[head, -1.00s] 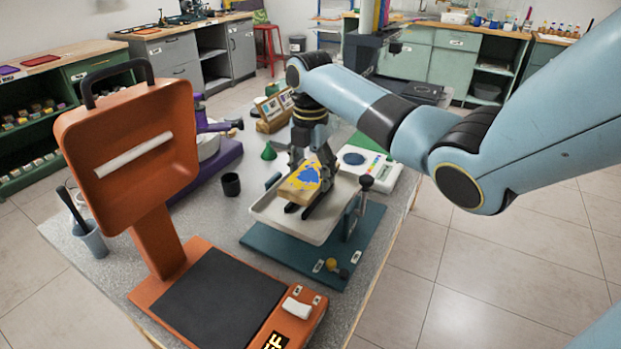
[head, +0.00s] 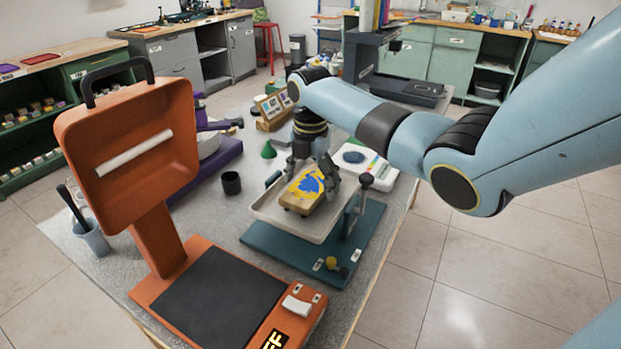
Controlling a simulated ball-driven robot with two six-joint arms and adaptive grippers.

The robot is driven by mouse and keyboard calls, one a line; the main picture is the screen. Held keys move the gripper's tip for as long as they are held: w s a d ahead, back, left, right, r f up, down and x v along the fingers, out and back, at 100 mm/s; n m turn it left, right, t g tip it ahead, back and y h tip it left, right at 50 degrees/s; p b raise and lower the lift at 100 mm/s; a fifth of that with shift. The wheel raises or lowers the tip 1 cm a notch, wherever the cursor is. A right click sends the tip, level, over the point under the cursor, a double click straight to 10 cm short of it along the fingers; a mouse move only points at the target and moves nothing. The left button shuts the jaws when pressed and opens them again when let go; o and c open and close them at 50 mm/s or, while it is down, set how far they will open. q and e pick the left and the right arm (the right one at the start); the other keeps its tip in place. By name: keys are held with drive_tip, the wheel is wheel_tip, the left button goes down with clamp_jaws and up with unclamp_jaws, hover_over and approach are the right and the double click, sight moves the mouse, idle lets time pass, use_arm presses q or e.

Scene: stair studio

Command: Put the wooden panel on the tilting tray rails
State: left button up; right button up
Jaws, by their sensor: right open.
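The wooden panel (head: 306,190) has a yellow and blue painted top. It lies in or on the pale tray (head: 278,218) of the teal tilting stand (head: 292,258). Its exact contact with the rails is too small to tell. My right gripper (head: 313,177) is open at the far end of the panel, with its fingers on either side and partly behind it. My left gripper is not in view.
An orange heat press (head: 215,300) with a raised lid stands at the front left. A dark cup (head: 231,183), a green cone (head: 268,150) and a white scale (head: 368,163) are near the tray. A grey-blue cup (head: 92,238) with a tool stands at the left edge.

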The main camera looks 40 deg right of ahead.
sight(311, 184)
wheel_tip(311, 184, up, 12)
drive_tip(key=shift+b, duration=0.45)
drive_tip(key=shift+r, duration=0.1)
idle(0.3)
